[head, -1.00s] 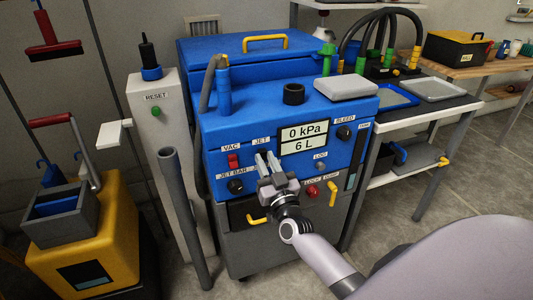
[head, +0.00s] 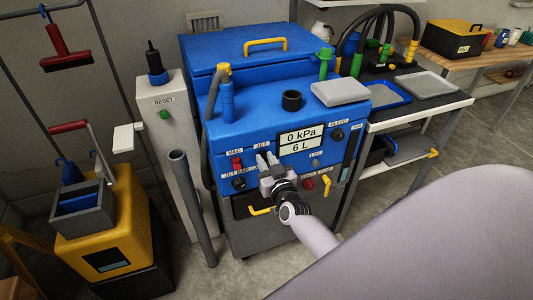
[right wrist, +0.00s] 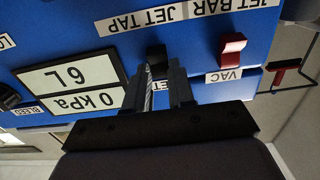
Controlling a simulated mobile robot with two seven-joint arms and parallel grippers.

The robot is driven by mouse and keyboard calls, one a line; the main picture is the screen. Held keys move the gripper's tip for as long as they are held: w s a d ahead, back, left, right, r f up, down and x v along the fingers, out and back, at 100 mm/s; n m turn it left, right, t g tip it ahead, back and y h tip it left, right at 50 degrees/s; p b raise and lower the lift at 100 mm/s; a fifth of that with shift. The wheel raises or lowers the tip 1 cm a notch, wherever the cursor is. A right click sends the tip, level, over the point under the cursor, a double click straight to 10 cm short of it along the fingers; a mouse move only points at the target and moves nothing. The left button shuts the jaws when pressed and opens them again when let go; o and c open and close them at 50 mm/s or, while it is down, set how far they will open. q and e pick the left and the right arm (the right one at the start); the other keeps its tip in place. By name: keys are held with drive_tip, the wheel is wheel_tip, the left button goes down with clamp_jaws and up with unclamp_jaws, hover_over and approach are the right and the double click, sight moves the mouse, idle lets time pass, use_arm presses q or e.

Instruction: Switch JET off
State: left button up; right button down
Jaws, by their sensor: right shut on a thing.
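The blue machine (head: 215,125) has a front panel with a VAC label, a JET label (head: 263,144) and a display reading 0 kPa and 6 L. My right gripper (head: 267,160) is at the panel just below the JET label. The right wrist view shows a black switch (right wrist: 157,56) at the tips of my right gripper (right wrist: 164,76), which is shut on it. The fingers partly cover the switch, and its position cannot be told. The red VAC switch (head: 237,163) is beside the gripper, untouched; it also shows in the wrist view (right wrist: 232,48). My left gripper is out of view.
The JET BAR knob (head: 239,183) is below the VAC switch. A red knob (head: 308,183) and yellow handle (head: 326,185) are right of my gripper. A grey post (head: 193,205) stands at left. A tray table (head: 425,112) stands at right.

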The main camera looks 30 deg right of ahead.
drive_tip(key=shift+r, duration=0.1)
idle(0.3)
drive_tip(key=c, duration=1)
unclamp_jaws()
drive_tip(key=shift+o, duration=0.2)
drive_tip(key=p+v, duration=0.1)
drive_tip(key=v, duration=0.6)
drive_tip(key=s+a+f+n+g+y, duration=0.2)
drive_tip(key=s+a, duration=0.4)
drive_tip(key=s, duration=0.3)
drive_tip(key=s+a+f+n+g+y, duration=0.3)
drive_tip(key=s+a+f+g+y, duration=0.1)
drive_tip(key=s, duration=0.6)
drive_tip(key=a+g+p, duration=0.1)
drive_tip(key=a, duration=0.1)
drive_tip(key=shift+a, duration=0.3)
